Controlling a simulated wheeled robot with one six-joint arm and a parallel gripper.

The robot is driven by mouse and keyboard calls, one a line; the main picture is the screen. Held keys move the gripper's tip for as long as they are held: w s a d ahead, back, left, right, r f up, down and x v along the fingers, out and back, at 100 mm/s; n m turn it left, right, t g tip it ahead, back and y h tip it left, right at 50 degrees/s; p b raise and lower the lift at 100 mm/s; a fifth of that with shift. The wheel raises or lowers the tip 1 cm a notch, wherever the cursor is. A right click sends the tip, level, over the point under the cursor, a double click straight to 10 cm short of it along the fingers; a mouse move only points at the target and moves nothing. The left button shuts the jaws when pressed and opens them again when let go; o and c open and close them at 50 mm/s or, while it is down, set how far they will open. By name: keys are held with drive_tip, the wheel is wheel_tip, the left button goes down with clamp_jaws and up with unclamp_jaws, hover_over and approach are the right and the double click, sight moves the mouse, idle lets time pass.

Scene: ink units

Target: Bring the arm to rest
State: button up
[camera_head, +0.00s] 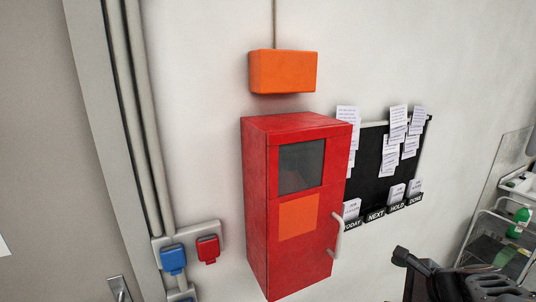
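A dark part of my arm (455,284) shows at the bottom right, cut off by the lower edge of the picture. A short black stub on it points up and left. I cannot make out two fingertips there, so whether my gripper is open or shut, or holds anything, does not show. The arm part appears to the right of the red cabinet (255,205), with a gap between them in the picture.
The red wall cabinet has a window, an orange panel and a light handle (340,233); its door looks shut. An orange box (282,72) hangs above. Blue (173,260) and red (208,249) sockets sit left. A black card board (370,165) and shelved cart (487,235) are right.

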drive_tip(key=s+a+n+g+h, duration=0.2)
drive_tip(key=s+a+n, duration=0.2)
drive_tip(key=n, duration=0.7)
drive_tip(key=s+a+n+g+h, duration=0.1)
drive_tip(key=s+a+n+h, duration=0.2)
drive_tip(key=a+n, duration=0.6)
drive_tip(key=shift+s+a+n+g, duration=0.25)
drive_tip(key=shift+s+n+g, duration=0.15)
drive_tip(key=shift+n, duration=0.6)
